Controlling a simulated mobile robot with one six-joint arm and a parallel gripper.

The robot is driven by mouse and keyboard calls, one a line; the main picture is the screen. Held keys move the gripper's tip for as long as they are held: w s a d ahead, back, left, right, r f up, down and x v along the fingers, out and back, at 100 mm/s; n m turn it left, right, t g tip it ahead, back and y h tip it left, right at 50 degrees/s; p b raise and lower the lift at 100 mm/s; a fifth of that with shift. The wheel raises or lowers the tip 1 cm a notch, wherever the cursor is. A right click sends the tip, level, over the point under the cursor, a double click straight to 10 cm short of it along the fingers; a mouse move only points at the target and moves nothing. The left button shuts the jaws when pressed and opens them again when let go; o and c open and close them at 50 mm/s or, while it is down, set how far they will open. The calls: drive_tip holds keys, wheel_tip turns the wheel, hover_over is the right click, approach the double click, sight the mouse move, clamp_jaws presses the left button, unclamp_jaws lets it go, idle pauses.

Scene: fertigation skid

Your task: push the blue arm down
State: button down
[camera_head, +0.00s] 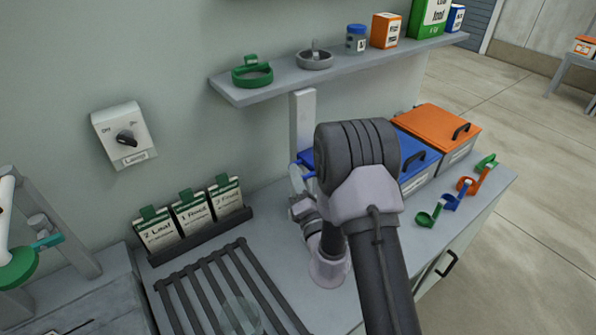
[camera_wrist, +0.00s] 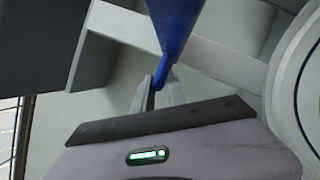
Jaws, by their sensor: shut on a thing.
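The blue arm (camera_wrist: 177,28) shows in the wrist view as a tapered blue bar coming down from the top, its narrow end between my fingertips. My gripper (camera_wrist: 157,92) is shut on that narrow end. In the head view a short piece of the blue arm (camera_head: 308,175) shows just left of my dark wrist joint. My own arm hides my gripper's fingertips and most of the blue arm there.
A blue-lidded box (camera_head: 416,163) and an orange-lidded box (camera_head: 437,124) stand behind my arm. Several coloured clips lie at the bench's right edge. A slatted rack (camera_head: 208,284) lies front left, below the card holder (camera_head: 200,235). A shelf (camera_head: 290,80) runs above.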

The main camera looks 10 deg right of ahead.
drive_tip(key=shift+f, duration=0.6)
drive_tip(key=shift+s, duration=0.1)
drive_tip(key=c, duration=1.5)
unclamp_jaws()
drive_tip(key=shift+o, duration=0.2)
